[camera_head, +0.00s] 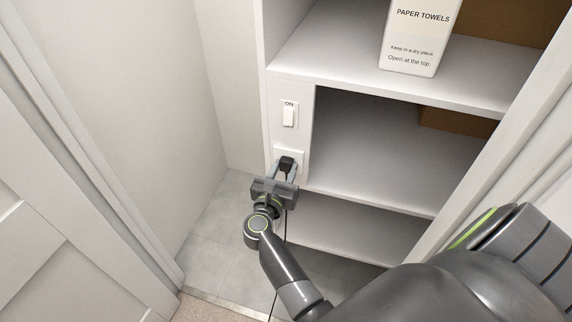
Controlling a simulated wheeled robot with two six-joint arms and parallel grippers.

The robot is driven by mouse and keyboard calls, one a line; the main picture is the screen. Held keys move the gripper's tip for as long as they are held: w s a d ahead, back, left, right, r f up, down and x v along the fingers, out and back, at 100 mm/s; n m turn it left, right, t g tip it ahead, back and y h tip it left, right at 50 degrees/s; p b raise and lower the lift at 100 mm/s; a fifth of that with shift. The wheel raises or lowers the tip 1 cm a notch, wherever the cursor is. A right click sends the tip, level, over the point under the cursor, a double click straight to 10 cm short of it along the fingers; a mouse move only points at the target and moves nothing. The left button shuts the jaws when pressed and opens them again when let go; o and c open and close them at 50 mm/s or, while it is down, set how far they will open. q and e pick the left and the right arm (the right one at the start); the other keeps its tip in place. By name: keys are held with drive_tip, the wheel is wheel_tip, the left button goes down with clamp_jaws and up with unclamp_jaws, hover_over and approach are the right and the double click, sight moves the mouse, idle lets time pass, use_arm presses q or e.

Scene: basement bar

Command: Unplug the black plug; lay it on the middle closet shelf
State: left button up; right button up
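The black plug (286,163) sits at the white outlet (278,156) on the closet's left front panel, below a switch marked ON. My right gripper (284,172) reaches up from below, with one finger on each side of the plug. I cannot tell whether the fingers press on it. A thin dark cord (286,228) runs down past the gripper toward the floor. The middle closet shelf (375,185) is to the right of the outlet, its front part bare. My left gripper is not in view.
A paper towels carton (416,38) stands on the shelf above. A brown box (455,123) is at the back right over the middle shelf. A lower shelf (340,235) is below. A white door (60,240) is at left, a white frame (500,125) at right.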

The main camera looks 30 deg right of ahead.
clamp_jaws()
drive_tip(key=shift+s, duration=0.1)
